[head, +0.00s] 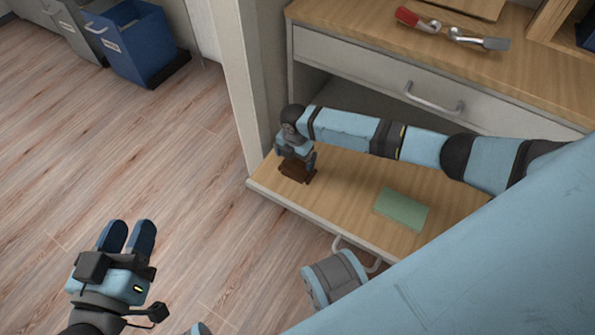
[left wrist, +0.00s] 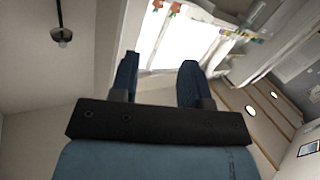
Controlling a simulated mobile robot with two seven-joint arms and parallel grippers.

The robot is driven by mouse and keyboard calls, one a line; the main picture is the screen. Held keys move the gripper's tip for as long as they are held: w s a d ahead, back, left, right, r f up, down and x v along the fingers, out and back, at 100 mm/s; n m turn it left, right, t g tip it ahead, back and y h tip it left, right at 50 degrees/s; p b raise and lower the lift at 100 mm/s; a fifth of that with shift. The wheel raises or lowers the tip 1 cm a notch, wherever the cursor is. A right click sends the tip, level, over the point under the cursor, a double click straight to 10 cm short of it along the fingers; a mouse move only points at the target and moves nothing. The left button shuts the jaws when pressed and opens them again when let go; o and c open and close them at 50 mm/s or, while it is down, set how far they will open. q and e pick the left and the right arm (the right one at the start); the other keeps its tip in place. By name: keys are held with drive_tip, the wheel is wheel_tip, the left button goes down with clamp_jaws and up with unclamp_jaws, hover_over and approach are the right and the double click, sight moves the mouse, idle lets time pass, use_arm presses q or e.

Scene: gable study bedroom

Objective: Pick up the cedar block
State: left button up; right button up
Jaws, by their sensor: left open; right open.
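A small dark brown block, which I take for the cedar block (head: 296,173), lies in the left part of an open wooden-bottomed drawer (head: 345,185). My right gripper (head: 301,160) points down at the block, with its fingers open at the block's upper part. Whether the fingers touch it I cannot tell. My left gripper (head: 127,238) is empty and away from the drawer, above the floor at the lower left. In the left wrist view its two fingers (left wrist: 160,85) are spread apart with nothing between them.
A green flat block or book (head: 401,209) lies in the drawer, right of the brown block. A closed drawer with a handle (head: 434,99) is above. A blue bin (head: 138,42) stands at the upper left; the floor between is clear.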

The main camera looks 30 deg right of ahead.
sight(295, 169)
drive_tip(key=shift+f, duration=0.5)
wheel_tip(295, 169, down, 5)
drive_tip(key=b, duration=0.3)
drive_tip(key=shift+s+a+r+b, duration=0.1)
drive_tip(key=shift+s+r+b, duration=0.1)
drive_tip(key=shift+b, duration=0.2)
drive_tip(key=shift+w+f, duration=0.1)
use_arm(q)
drive_tip(key=shift+w+a+r+m+t, duration=0.1)
drive_tip(key=shift+w+a+m+t, duration=0.25)
drive_tip(key=shift+w+m, duration=0.2)
drive_tip(key=shift+w+a+r+m+t, duration=0.1)
drive_tip(key=shift+w+a+m+t, duration=0.1)
drive_tip(key=shift+w+m+t, duration=0.35)
drive_tip(key=shift+s, duration=0.15)
use_arm(e)
drive_tip(key=c, duration=0.6)
